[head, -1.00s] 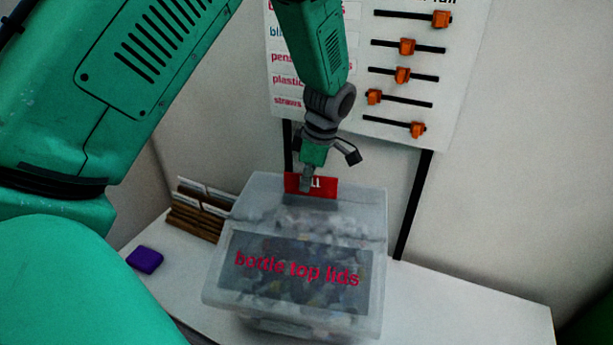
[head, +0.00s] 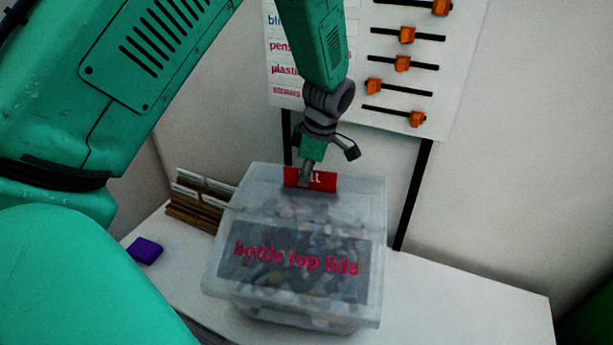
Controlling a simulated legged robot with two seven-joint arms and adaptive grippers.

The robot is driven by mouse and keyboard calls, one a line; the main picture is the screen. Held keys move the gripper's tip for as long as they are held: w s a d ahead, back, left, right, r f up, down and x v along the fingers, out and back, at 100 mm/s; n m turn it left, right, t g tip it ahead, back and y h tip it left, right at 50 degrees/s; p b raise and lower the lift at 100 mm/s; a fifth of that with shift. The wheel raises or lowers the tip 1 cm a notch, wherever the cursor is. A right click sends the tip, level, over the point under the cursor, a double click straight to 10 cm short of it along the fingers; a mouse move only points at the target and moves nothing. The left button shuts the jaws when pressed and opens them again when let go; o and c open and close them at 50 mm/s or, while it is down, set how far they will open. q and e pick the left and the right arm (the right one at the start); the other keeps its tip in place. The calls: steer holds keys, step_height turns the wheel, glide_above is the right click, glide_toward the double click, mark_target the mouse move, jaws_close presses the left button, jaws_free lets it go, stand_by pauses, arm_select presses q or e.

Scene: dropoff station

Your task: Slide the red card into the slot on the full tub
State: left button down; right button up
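The clear tub (head: 373,215) stands on the white table, full of mixed small lids, with a dark label reading "bottle top lids". My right gripper is not in view.
A brown wooden rack (head: 195,213) with white cards stands close at the tub's left. A purple block (head: 145,250) lies on the white table (head: 460,305). A wall board (head: 450,80) with orange sliders hangs behind on black posts. The table right of the tub is clear.

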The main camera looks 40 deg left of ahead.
arm_select(q)
steer(key=shift+f, duration=0.25)
steer(key=c, duration=1.6)
jaws_free()
steer(key=shift+c, duration=0.2)
steer(key=v, duration=1.2)
steer(key=shift+w+d+f, duration=0.1)
steer(key=shift+f, duration=0.1)
